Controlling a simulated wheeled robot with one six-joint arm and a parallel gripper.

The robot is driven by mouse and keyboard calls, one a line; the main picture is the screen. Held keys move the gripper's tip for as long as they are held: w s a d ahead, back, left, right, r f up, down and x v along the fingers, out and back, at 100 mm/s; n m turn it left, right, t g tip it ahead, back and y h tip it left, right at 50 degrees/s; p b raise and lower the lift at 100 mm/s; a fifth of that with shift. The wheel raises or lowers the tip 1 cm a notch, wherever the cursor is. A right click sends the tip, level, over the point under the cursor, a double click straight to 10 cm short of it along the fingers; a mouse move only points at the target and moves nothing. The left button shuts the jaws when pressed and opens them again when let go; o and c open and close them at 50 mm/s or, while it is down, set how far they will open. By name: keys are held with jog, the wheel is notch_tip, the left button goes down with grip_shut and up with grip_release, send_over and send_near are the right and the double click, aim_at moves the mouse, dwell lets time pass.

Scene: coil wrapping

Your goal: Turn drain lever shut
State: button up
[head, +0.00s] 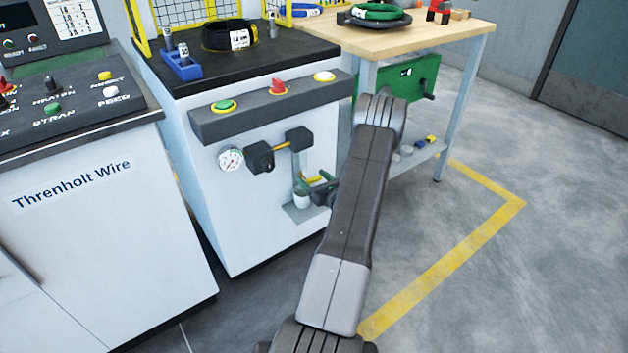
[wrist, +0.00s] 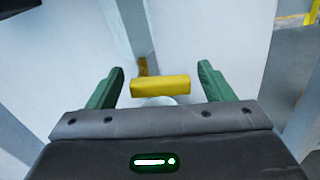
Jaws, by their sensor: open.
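The yellow drain lever (wrist: 160,88) lies crosswise between my two green fingertips in the wrist view, with a gap on each side. In the head view a small bit of yellow (head: 313,179) shows beside my green fingers, low on the white cabinet front (head: 262,215). My gripper (wrist: 161,76) is open and empty around the lever; my arm hides part of this spot in the head view. A white cup (head: 301,199) stands on a small grey ledge just below. A pale rounded rim shows under the lever in the wrist view.
A pressure gauge (head: 231,159) and black valve blocks with a yellow bar (head: 283,147) sit above the lever. A button panel (head: 270,105) juts out higher up. A wooden-topped bench (head: 400,40) stands to the right. Floor at right is clear.

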jog(key=c, duration=1)
jog(key=shift+n+b, duration=0.4)
jog(key=shift+b, duration=0.2)
jog(key=shift+r+n, duration=0.15)
jog(key=shift+n, duration=0.25)
jog(key=o, duration=1)
jog(key=shift+s, duration=0.1)
jog(key=p+v, duration=0.2)
jog(key=v, duration=1.1)
jog(key=shift+s+d+p, duration=0.3)
jog(key=shift+w, duration=0.1)
